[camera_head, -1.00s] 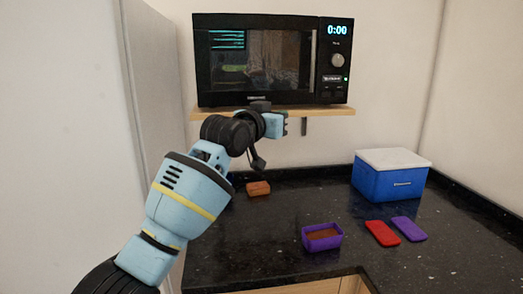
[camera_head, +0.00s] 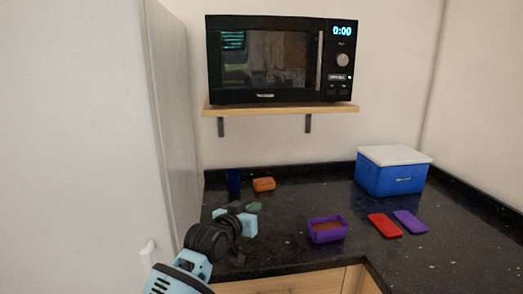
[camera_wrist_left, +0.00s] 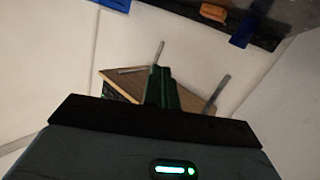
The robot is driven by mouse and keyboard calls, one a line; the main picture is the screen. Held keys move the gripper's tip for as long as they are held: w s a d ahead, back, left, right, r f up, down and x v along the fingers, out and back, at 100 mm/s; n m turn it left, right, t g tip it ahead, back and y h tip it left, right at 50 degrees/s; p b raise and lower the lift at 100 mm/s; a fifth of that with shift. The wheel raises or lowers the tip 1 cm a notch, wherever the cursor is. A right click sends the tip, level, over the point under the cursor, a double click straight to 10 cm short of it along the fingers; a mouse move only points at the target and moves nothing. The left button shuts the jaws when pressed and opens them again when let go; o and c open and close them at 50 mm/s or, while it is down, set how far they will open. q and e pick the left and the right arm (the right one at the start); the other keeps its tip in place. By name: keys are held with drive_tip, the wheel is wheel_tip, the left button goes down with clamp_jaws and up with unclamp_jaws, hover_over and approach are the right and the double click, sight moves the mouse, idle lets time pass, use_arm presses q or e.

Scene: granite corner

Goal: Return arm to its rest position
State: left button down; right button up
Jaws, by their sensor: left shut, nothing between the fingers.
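My left arm comes in from the bottom left of the head view. My left gripper (camera_head: 253,207) is low over the left part of the dark counter (camera_head: 290,253), in front of an orange container (camera_head: 264,184). The left wrist view shows its green fingers (camera_wrist_left: 161,76) together, with nothing between them. The wooden shelf (camera_wrist_left: 198,98) appears beyond the fingers in that view. My right gripper is in neither view now.
A microwave (camera_head: 268,60) sits on the wall shelf (camera_head: 280,109). A dark blue object (camera_head: 233,181) stands beside the orange container. A purple container (camera_head: 327,230), red lid (camera_head: 384,225), purple lid (camera_head: 410,222) and blue cooler (camera_head: 390,180) are to the right. A pale tall panel (camera_head: 80,130) stands left.

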use_arm(q)
drive_tip(key=s+a+f+n+g+y, duration=0.1)
drive_tip(key=s+a+f, duration=0.2)
drive_tip(key=s+f, duration=0.5)
drive_tip(key=s+a+f+y, duration=0.1)
drive_tip(key=s+a+f, duration=0.35)
drive_tip(key=f, duration=0.55)
drive_tip(key=s+a+f+n+g+y, duration=0.1)
drive_tip(key=s+a+f, duration=0.2)
drive_tip(key=s+f, duration=0.55)
drive_tip(key=s+a+f+g+y, duration=0.1)
drive_tip(key=s+a+f, duration=0.1)
drive_tip(key=s, duration=0.6)
drive_tip(key=s+a+f+g+y, duration=0.1)
drive_tip(key=s+a+f, duration=0.2)
drive_tip(key=s+f, duration=0.2)
drive_tip(key=s+a+f, duration=0.3)
drive_tip(key=s, duration=0.9)
drive_tip(key=shift+f+g+y, duration=0.35)
drive_tip(key=shift+g+y, duration=0.05)
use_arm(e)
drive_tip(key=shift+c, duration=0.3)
